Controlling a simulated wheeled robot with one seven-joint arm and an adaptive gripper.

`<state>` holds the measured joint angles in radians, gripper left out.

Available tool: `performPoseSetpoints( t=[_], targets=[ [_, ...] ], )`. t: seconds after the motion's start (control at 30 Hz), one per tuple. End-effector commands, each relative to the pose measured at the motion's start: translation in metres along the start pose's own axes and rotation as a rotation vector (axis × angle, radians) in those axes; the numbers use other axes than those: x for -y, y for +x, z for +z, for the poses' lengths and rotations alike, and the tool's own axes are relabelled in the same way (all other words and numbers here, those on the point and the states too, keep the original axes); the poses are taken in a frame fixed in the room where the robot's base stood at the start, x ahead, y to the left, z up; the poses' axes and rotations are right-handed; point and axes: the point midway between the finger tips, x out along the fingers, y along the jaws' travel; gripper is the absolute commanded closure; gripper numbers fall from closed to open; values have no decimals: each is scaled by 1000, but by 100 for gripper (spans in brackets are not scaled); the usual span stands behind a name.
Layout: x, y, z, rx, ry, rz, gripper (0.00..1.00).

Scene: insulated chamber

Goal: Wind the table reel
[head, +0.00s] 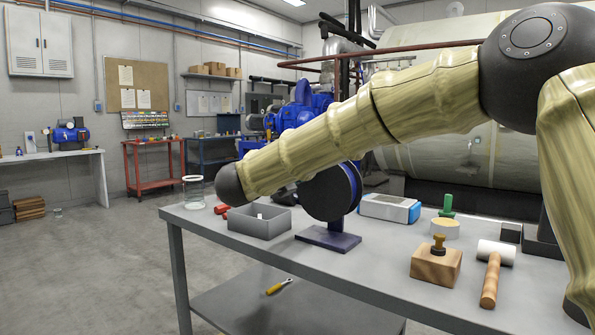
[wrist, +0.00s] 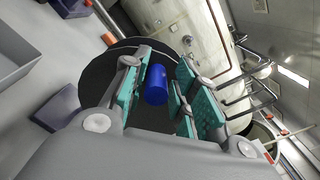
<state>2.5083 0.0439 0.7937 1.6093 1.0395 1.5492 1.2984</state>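The table reel is a dark disc (head: 325,195) with a blue rim, upright on a dark purple base (head: 328,239) on the workbench. My arm crosses in front of its upper part in the head view. In the wrist view the dark disc (wrist: 97,72) fills the middle left, with a blue cylindrical handle (wrist: 156,85) standing out from it. My gripper (wrist: 162,92) has teal pads on either side of the handle, with visible gaps. It is open, and the handle shows between the fingers. My gripper is hidden in the head view.
A grey open bin (head: 240,225) stands left of the reel on the bench (head: 375,262). A white-blue box (head: 389,208), a green-handled stamp (head: 446,207), a wooden block (head: 436,266) and a mallet (head: 493,268) lie to the right. A glass jar (head: 193,192) stands at the left edge.

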Motion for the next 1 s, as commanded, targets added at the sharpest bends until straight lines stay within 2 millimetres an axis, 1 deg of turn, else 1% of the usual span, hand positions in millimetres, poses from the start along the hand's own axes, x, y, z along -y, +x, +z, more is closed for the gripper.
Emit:
performPoseSetpoints(
  t=[0.07, 0.17, 0.27, 0.5, 0.7, 0.83, 1.0],
  targets=[
    [2, -3, 0, -2, 1, -2, 59],
    [1, -14, 0, -2, -1, 1, 59],
    [1, -30, -1, -2, -3, 1, 59],
    [0, -77, -2, -1, -5, 3, 59],
    [-2, -108, -1, 0, -6, 5, 59],
    [-2, -120, -1, -1, -6, 6, 59],
    [-1, -126, -1, -2, -6, 4, 59]
  ],
)
